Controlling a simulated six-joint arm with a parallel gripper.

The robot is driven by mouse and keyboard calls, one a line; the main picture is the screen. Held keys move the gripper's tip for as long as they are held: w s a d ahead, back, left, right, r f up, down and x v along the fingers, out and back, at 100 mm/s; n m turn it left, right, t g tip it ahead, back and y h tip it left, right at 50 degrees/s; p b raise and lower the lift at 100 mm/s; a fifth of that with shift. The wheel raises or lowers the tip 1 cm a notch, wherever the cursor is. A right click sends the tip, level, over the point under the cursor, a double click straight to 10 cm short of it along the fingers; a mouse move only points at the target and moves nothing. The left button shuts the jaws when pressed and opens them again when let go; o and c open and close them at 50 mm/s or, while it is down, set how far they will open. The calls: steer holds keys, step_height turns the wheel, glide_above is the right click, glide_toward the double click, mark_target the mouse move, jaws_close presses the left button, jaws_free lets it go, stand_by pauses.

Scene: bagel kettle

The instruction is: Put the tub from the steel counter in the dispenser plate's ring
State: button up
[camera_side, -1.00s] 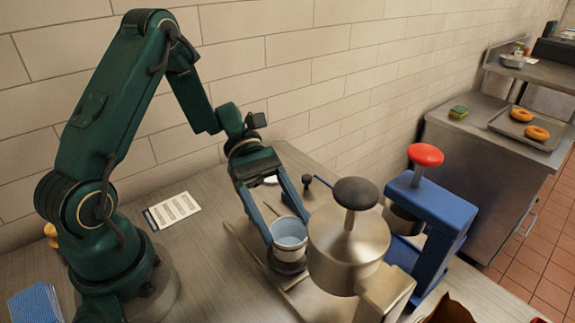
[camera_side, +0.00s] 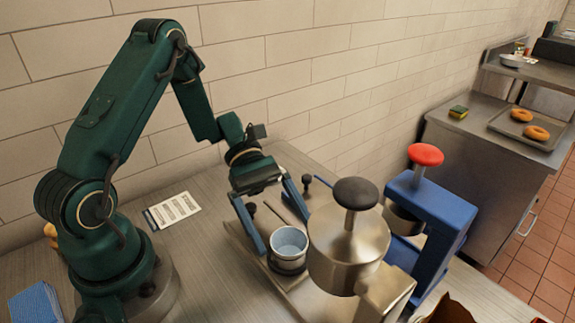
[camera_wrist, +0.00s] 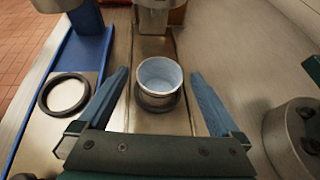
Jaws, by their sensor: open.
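The tub (camera_side: 289,241), white outside and pale blue inside, stands upright in the dark ring (camera_side: 287,266) on the dispenser plate (camera_side: 262,262), in front of the steel dispenser. The wrist view shows the tub (camera_wrist: 160,76) with the dark ring (camera_wrist: 158,103) around its base, on the metal plate (camera_wrist: 146,123). My gripper (camera_side: 283,230) is open around the tub, one finger on each side. In the wrist view, my gripper (camera_wrist: 160,75) has clear gaps between both fingers and the tub. Whether the tub's base is fully down is hidden by the ring.
The steel dispenser (camera_side: 345,245) with a black knob stands close right of the tub. A blue press (camera_side: 435,230) with a red knob is beyond it. A second, empty ring (camera_wrist: 64,94) lies left in the wrist view. A printed card (camera_side: 172,211) and blue cloth (camera_side: 36,304) lie left.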

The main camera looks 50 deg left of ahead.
steer(key=v, duration=0.6)
steer(key=shift+a, duration=0.2)
steer(key=shift+a+r, duration=0.15)
steer(key=shift+a, duration=0.1)
steer(key=shift+r, duration=0.2)
steer(key=shift+s+d+r+m+y, duration=0.15)
steer(key=shift+s+r+m+y, duration=0.1)
steer(key=shift+m+y, duration=0.25)
steer(key=s+d+r+m+t+y, duration=0.1)
steer(key=s+r+m+t+y, duration=0.6)
steer(key=m+y, duration=0.4)
steer(key=s+m, duration=0.1)
steer(key=m, duration=0.3)
steer(key=shift+d+r+m+y, duration=0.25)
steer(key=shift+d+m+y, duration=0.05)
steer(key=shift+d+y, duration=0.1)
